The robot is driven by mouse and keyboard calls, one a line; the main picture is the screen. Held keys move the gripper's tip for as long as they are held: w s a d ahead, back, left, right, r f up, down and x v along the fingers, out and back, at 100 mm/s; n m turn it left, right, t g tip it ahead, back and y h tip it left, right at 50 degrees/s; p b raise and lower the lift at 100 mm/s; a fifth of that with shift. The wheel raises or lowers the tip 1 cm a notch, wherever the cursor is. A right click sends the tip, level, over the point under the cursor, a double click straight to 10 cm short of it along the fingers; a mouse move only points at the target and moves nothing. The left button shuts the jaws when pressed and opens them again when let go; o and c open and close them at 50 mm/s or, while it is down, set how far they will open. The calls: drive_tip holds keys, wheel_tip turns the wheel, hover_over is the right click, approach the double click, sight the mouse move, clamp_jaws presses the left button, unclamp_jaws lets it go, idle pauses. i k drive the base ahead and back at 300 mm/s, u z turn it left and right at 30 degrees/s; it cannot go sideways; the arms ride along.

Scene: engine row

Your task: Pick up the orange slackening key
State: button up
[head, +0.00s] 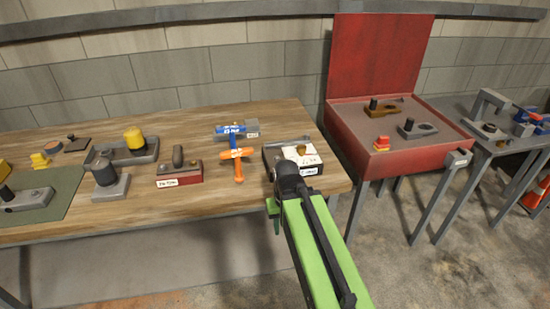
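The orange slackening key (237,162) is a T-shaped piece with a crossbar and a stem pointing toward the front. It is on the wooden bench (225,196), just in front of a similar blue key (230,129). Both carry small lettering that I cannot read for certain. My green arm reaches up from the bottom right to a dark joint beside the bench's right front, to the right of the orange key. I cannot make out gripper fingers; nothing of mine visibly touches the key.
A red block with a dark handle (178,172) stands left of the key. A white-labelled box (305,160) stands right, close behind my arm. Grey fixtures and a green mat (62,193) fill the bench's left. A red open case (350,118) stands on the right.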

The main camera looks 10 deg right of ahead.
sight(239, 179)
drive_tip(key=u, duration=0.3)
drive_tip(key=k, duration=0.1)
drive_tip(key=u, duration=3.1)
drive_tip(key=k, duration=0.3)
drive_tip(key=u, duration=1.55)
drive_tip(key=k, duration=0.15)
drive_tip(key=z, duration=3.15)
drive_tip(key=i, duration=0.95)
drive_tip(key=u, duration=0.05)
